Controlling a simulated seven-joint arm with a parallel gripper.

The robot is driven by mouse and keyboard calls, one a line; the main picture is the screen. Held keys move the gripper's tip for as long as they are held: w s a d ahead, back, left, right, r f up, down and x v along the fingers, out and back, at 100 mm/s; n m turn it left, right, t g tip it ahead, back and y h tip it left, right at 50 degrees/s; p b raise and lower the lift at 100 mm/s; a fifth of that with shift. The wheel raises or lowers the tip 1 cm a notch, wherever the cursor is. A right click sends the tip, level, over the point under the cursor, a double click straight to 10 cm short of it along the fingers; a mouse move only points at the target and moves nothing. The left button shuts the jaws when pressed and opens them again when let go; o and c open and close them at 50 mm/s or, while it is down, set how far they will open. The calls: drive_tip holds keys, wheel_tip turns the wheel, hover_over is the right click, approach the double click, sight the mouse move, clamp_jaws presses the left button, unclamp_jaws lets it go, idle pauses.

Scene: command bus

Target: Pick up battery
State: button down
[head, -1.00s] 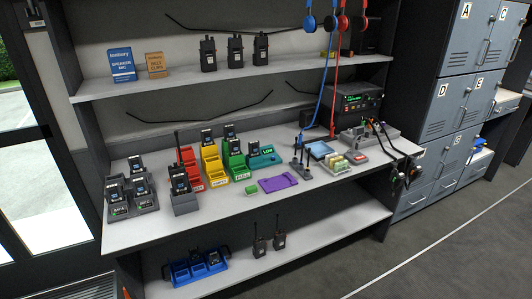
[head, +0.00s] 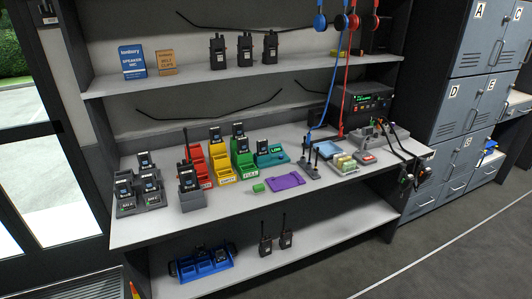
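Several black battery-like blocks with pale labels stand in holders on the workbench (head: 235,215). One is in the teal holder marked LOW (head: 271,158), and others are at the back of the green holder marked FULL (head: 250,170) and the yellow holder (head: 224,177). More stand in the grey chargers (head: 128,208) at the left end. A grey stand (head: 193,202) near the front holds a black unit with an antenna, likely a radio. Which battery is meant cannot be told. My gripper is not in view.
A purple mat (head: 286,182) and a small green block (head: 258,187) lie mid-bench. A blue tray (head: 338,146), a power unit (head: 365,103) and hanging cables are at right. A blue carrier (head: 204,265) and two radios stand on the lower shelf. The bench front is mostly clear.

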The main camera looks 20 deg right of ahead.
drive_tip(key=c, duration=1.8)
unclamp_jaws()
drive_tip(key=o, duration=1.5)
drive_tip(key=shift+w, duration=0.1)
